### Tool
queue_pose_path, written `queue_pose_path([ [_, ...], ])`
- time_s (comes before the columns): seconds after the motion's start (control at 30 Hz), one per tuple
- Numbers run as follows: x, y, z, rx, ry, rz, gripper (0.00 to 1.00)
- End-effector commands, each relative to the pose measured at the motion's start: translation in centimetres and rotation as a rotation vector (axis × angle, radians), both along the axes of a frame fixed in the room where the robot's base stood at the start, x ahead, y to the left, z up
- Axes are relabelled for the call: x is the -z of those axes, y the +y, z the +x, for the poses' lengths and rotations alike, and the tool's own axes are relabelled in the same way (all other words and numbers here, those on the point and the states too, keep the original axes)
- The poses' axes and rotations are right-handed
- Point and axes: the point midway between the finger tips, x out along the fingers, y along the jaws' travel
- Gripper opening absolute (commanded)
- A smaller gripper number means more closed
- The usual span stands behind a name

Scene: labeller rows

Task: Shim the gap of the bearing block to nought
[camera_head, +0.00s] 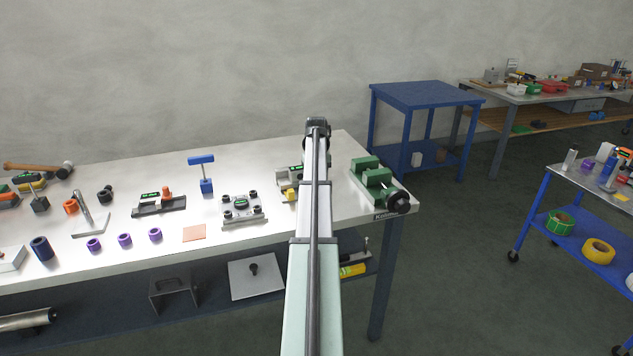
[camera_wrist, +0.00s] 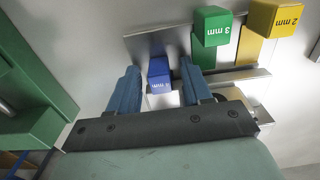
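In the wrist view a stepped metal rack (camera_wrist: 158,40) holds shims with coloured block handles: a blue one (camera_wrist: 159,70) whose number is hard to read, a green one marked 3 mm (camera_wrist: 212,27) and a yellow one marked 2 mm (camera_wrist: 274,18). My gripper (camera_wrist: 161,78) is open, its two blue fingers on either side of the blue handle with gaps visible. In the head view my arm hides the gripper and part of the rack (camera_head: 283,184). A silver block with black knobs and a green display (camera_head: 241,205), perhaps the bearing block, stands left of the rack.
A green vise (camera_head: 376,178) stands right of my arm, close to the gripper in the wrist view (camera_wrist: 30,85). A tool with an orange part (camera_head: 160,203), a blue T-shaped piece (camera_head: 203,172), a copper sheet (camera_head: 194,233) and purple rings (camera_head: 124,239) lie to the left.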

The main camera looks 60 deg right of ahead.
Motion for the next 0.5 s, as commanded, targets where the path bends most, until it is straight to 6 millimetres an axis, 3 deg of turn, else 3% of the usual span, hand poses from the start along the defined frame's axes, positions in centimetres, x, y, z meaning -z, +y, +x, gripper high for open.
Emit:
queue_pose_path([
  [0.27, -0.3, 0.0, 0.0, 0.0, 0.0, 0.0, 0.49],
  [0.5, -3.1, -0.1, 0.1, 0.0, -0.001, -0.001, 0.49],
])
